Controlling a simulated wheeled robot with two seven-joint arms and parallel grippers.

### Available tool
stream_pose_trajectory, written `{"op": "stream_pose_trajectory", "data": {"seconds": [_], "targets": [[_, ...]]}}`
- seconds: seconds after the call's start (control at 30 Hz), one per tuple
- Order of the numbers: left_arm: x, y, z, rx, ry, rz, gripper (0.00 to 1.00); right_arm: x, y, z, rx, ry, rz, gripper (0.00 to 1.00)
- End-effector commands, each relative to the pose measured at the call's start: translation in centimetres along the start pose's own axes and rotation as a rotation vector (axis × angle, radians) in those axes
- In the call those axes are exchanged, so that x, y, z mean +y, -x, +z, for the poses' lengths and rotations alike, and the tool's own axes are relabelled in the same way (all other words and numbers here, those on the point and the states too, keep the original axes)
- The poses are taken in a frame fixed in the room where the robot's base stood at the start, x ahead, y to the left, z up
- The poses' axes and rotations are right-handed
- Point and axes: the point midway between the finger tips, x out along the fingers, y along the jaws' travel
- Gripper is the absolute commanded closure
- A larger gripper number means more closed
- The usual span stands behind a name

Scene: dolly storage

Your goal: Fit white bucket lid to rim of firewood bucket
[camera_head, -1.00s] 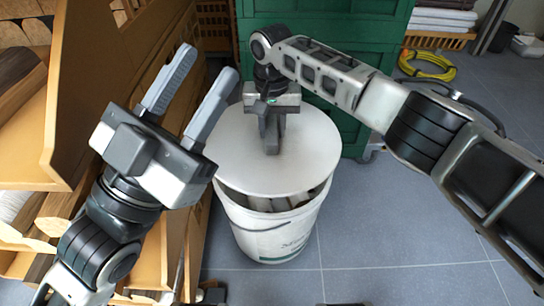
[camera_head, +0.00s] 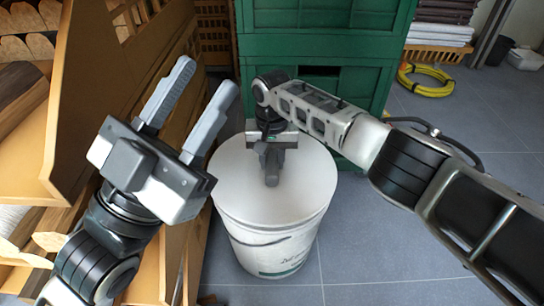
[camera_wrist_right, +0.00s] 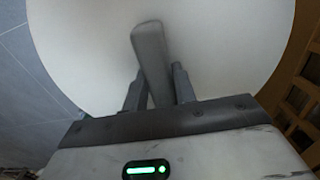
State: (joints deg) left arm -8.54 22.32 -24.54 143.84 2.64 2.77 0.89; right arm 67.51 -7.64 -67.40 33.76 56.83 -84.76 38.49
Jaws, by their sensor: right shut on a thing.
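The white bucket lid (camera_head: 310,184) lies over the top of the white firewood bucket (camera_head: 275,252) in the head view. The lid looks level and its edge meets the rim along the visible front. No firewood shows. My right gripper (camera_head: 271,172) is above the lid, shut on its grey handle. In the right wrist view, the right gripper's fingers (camera_wrist_right: 158,92) close around the handle (camera_wrist_right: 151,50), and the pale lid (camera_wrist_right: 90,50) fills most of the picture. My left gripper (camera_head: 193,105) is open and empty, left of the bucket. The rim's far side is hidden.
A green cabinet (camera_head: 345,95) stands close behind the bucket. Wooden shelving (camera_head: 75,110) runs along the left. A yellow hose coil (camera_head: 426,80) lies on the floor at the back right. The tiled floor (camera_head: 400,255) is free right of the bucket.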

Motion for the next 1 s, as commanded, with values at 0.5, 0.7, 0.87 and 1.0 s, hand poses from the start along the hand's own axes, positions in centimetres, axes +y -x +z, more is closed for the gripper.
{"op": "stream_pose_trajectory", "data": {"seconds": [0.5, 0.7, 0.87, 1.0], "targets": [[0.1, 0.1, 0.1, -0.006, 0.001, 0.002, 0.64, -0.1, -0.8, 0.0, 0.001, 0.000, -0.001, 1.00], [0.1, 0.2, 0.3, -0.012, 0.004, 0.001, 0.64, 0.0, -1.5, 0.0, -0.001, 0.000, 0.000, 1.00], [0.1, 0.2, 0.4, -0.014, 0.006, 0.001, 0.64, -0.1, -2.1, 0.0, 0.000, 0.000, -0.001, 1.00], [0.1, 0.2, 0.4, -0.015, 0.006, 0.001, 0.64, 0.0, -2.4, 0.0, 0.000, 0.000, -0.001, 1.00]]}}
